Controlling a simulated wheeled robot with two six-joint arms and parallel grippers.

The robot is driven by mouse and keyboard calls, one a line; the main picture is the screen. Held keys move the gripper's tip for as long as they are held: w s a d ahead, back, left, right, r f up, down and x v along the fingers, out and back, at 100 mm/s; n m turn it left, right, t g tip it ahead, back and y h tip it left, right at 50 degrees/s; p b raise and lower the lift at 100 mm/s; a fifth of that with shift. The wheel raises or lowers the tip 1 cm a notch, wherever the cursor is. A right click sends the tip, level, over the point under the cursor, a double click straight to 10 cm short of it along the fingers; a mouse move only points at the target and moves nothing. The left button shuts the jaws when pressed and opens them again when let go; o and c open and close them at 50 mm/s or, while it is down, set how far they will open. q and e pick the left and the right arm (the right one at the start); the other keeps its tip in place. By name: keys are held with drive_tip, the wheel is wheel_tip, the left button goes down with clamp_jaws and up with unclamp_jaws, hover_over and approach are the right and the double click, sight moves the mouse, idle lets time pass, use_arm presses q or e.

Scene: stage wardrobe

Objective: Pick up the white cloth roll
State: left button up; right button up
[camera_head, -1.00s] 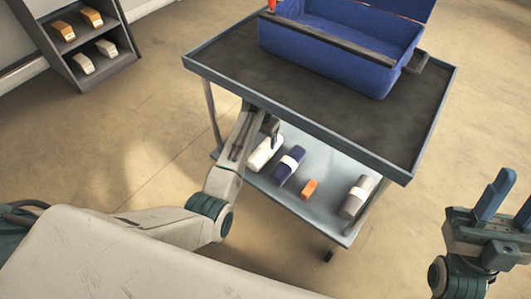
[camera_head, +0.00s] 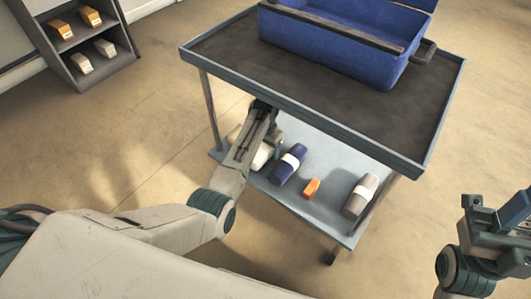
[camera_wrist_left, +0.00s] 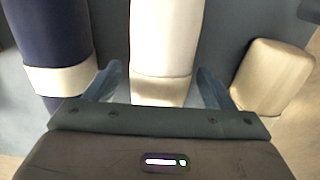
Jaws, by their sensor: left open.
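The white cloth roll (camera_head: 262,157) lies on the cart's lower shelf (camera_head: 310,205), mostly hidden behind my left arm in the head view. In the left wrist view the white roll (camera_wrist_left: 160,45) runs lengthwise between the two blue fingers. My left gripper (camera_wrist_left: 160,84) is open, one finger on each side of the roll with a visible gap. In the head view my left gripper (camera_head: 272,137) is under the cart's top, partly hidden. My right gripper (camera_head: 500,212) is at the right edge, partly cut off, away from the cart.
A navy roll with a white band (camera_head: 288,164) lies close beside the white one. A small orange block (camera_head: 311,188) and a grey roll (camera_head: 361,195) lie farther right. A beige piece (camera_wrist_left: 272,75) sits at the other side. The cart's top (camera_head: 225,48), carrying a blue case (camera_head: 335,52), overhangs.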

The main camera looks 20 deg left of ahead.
use_arm(q)
drive_tip(key=shift+f, duration=0.5)
drive_tip(key=shift+r, duration=0.1)
drive_tip(key=c, duration=1.1)
